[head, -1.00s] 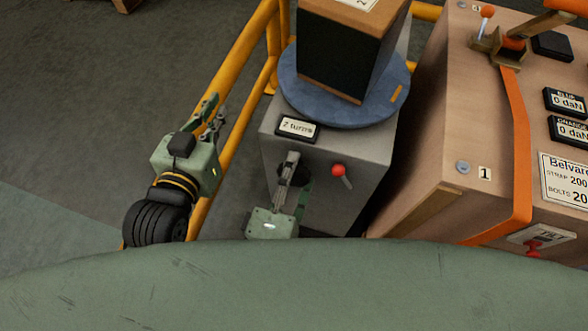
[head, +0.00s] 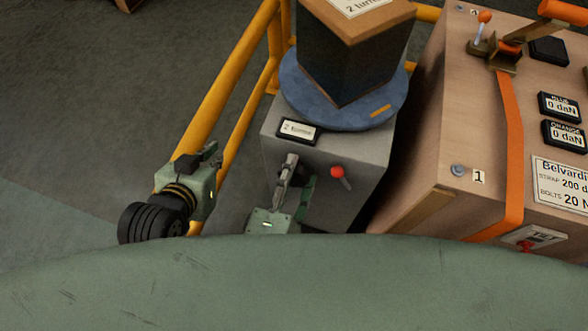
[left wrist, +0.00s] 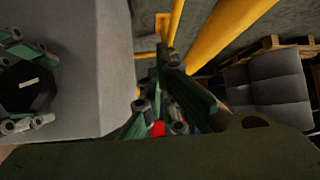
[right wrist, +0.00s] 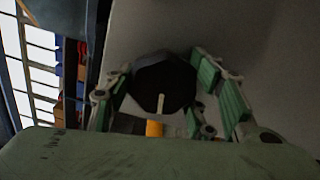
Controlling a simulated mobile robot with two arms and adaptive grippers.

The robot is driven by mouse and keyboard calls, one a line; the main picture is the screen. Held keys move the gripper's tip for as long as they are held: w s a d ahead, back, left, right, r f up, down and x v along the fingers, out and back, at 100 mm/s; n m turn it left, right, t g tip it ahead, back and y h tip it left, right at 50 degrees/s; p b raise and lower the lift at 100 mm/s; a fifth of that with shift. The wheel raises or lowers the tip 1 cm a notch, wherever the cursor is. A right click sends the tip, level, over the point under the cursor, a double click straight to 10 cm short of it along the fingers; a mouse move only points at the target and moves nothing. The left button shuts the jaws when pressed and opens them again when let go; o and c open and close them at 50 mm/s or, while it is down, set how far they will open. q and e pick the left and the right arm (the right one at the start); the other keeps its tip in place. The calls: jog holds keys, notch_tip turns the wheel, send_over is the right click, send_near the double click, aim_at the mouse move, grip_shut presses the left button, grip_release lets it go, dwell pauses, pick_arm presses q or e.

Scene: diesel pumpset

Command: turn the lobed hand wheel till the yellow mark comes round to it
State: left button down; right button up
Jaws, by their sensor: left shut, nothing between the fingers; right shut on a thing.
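The lobed hand wheel (right wrist: 160,84) is dark, with a pale line on its face, on the front of a grey pedestal (head: 345,205). My right gripper (head: 290,170) is shut on it, fingers on both sides in the right wrist view. The wheel also shows in the left wrist view (left wrist: 28,88); in the head view it is mostly hidden. A yellow patch (right wrist: 154,129) shows below the wheel. On the pedestal a blue turntable (head: 350,118) carries a yellow-orange mark (head: 380,110) at its front right and a dark box (head: 350,60). My left gripper (head: 208,155) is shut and empty, left of the pedestal.
Yellow rails (head: 228,90) run close to my left gripper. A large brown crate (head: 440,130) with an orange strap (head: 513,150) stands at the right. Open floor lies left.

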jog(key=shift+r+n+p, duration=0.3)
jog(key=shift+n+p, duration=0.3)
jog(key=shift+p, duration=0.05)
jog(key=shift+a+n+p, duration=0.1)
jog(key=shift+n+p, duration=0.6)
jog(key=shift+n, duration=0.3)
pick_arm(q)
jog(key=s+a+f+g, duration=0.2)
jog(key=s+g, duration=0.1)
jog(key=s, duration=0.3)
jog(key=s+a+f+g+y, duration=0.1)
jog(key=s+a+f+g, duration=0.1)
jog(key=s, duration=0.4)
jog(key=shift+s+f+g+y, duration=0.15)
jog(key=shift+f+g+y, duration=0.15)
jog(key=shift+g, duration=0.5)
pick_arm(e)
jog(key=shift+w+f, duration=0.1)
jog(key=o, duration=1.1)
jog(key=shift+f, duration=0.1)
